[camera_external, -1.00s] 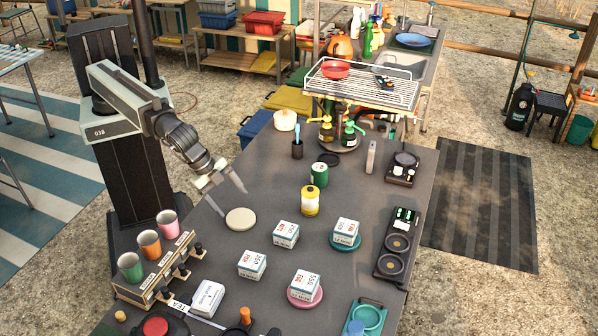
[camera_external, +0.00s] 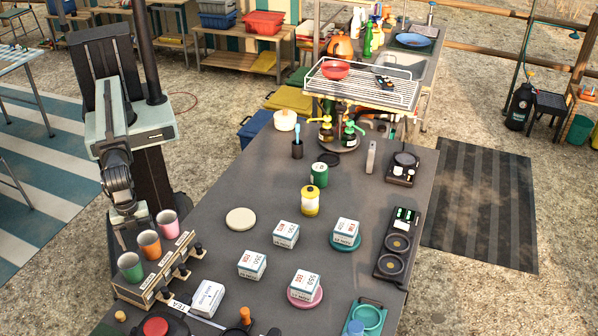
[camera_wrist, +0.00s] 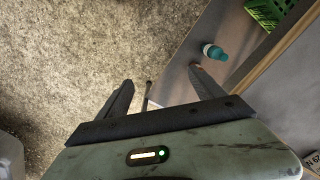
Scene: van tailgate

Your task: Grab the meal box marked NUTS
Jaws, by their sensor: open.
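Several white meal boxes with teal edges stand on the dark counter: one at the back left (camera_external: 286,234), one on a teal round mat (camera_external: 346,230), one at the front left (camera_external: 252,265) and one on a pink round mat (camera_external: 304,284). Their printing is too small for me to tell which says NUTS. My gripper (camera_external: 122,236) hangs low at the counter's left side, behind the cups and away from the boxes. In the wrist view my gripper (camera_wrist: 162,78) is open, with nothing between its fingers.
Three cups in a rack (camera_external: 160,270) stand close to my gripper. A cream disc (camera_external: 241,219), a yellow jar (camera_external: 310,201) and a green can (camera_external: 319,174) are near the boxes.

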